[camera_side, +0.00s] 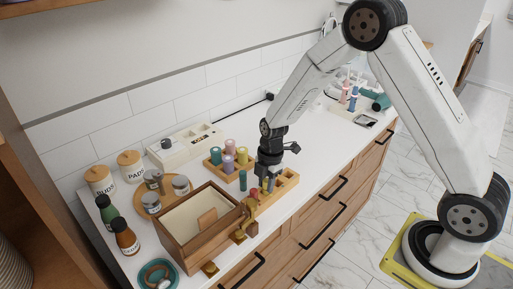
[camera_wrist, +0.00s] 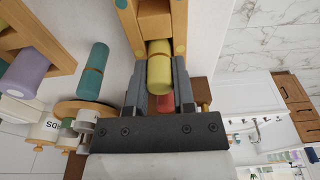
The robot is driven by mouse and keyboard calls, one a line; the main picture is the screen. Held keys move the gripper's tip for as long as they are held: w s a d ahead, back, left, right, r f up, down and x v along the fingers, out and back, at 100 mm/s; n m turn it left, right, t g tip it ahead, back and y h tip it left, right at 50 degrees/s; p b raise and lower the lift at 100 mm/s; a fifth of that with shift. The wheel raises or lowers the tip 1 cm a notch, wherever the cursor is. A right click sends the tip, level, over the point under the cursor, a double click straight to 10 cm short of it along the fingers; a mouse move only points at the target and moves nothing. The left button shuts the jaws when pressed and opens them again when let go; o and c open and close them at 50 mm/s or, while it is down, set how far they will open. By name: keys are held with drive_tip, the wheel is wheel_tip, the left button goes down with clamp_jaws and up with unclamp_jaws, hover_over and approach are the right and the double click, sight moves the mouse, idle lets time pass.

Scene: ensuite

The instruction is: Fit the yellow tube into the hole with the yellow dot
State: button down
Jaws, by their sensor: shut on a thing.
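The yellow tube (camera_wrist: 159,68) is between the two fingers of my gripper (camera_wrist: 160,88) in the wrist view, and the gripper is shut on it. In the side view my gripper (camera_side: 268,182) points down over the wooden block with holes (camera_side: 288,181), where the fingers hide the tube. The block (camera_wrist: 125,22) lies right by the tube's far end in the wrist view. I cannot tell whether the tube is inside a hole. A red piece (camera_wrist: 165,103) shows beyond the tube.
A teal tube (camera_side: 243,180) stands on the counter left of my gripper. A wooden rack (camera_side: 213,164) behind it holds several tubes, including a purple one (camera_side: 229,147). An open wooden box (camera_side: 187,243) stands at the front left. Jars stand farther left.

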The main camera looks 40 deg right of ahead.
drive_tip(key=shift+f, duration=0.15)
drive_tip(key=shift+c, duration=2.3)
unclamp_jaws()
wheel_tip(320, 180, up, 12)
drive_tip(key=d, duration=0.1)
drive_tip(key=shift+d, duration=0.25)
drive_tip(key=shift+s, duration=0.1)
drive_tip(key=s+a+m+t+h, duration=0.1)
drive_tip(key=s+m+t, duration=0.1)
drive_tip(key=s+m, duration=1.2)
drive_tip(key=shift+s+f+m+t, duration=0.3)
drive_tip(key=shift+s+m, duration=0.05)
drive_tip(key=shift+m, duration=1.65)
